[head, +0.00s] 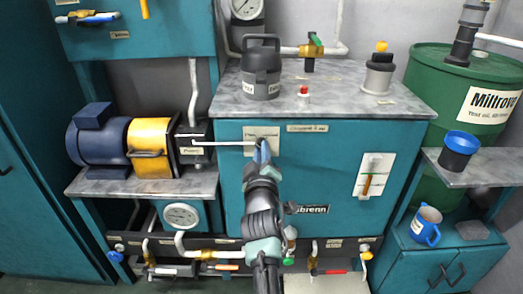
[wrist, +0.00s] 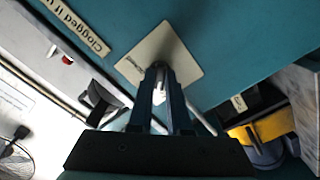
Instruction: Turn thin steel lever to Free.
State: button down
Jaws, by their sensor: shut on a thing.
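The thin steel lever (head: 222,143) is a slim pale rod. In the head view it lies nearly level, reaching left from a small pale plate (head: 262,133) on the teal cabinet front towards the pump. In the wrist view the lever (wrist: 203,120) runs down to the right from behind my fingers. My gripper (head: 262,150) is at the lever's right end, in front of the plate, and is shut on it. In the wrist view my gripper (wrist: 161,88) covers part of the plate (wrist: 160,55). The plate's lettering is too small to read, so the Free mark cannot be made out.
A blue and yellow motor (head: 100,140) stands left. Above the cabinet are a dark can (head: 261,72) and a red button (head: 303,91). A white plate with an orange-handled lever (head: 374,175) is at right. Valves and pipes (head: 210,254) run below.

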jog(key=shift+f, duration=0.1)
dwell(0.3)
jog(key=c, duration=0.9)
grip_release()
jog(key=shift+o, duration=0.2)
jog(key=shift+s, duration=0.1)
jog(key=s+p, duration=0.5)
jog(key=s, duration=0.7)
jog(key=shift+s+p, duration=0.35)
jog(key=shift+s, duration=0.05)
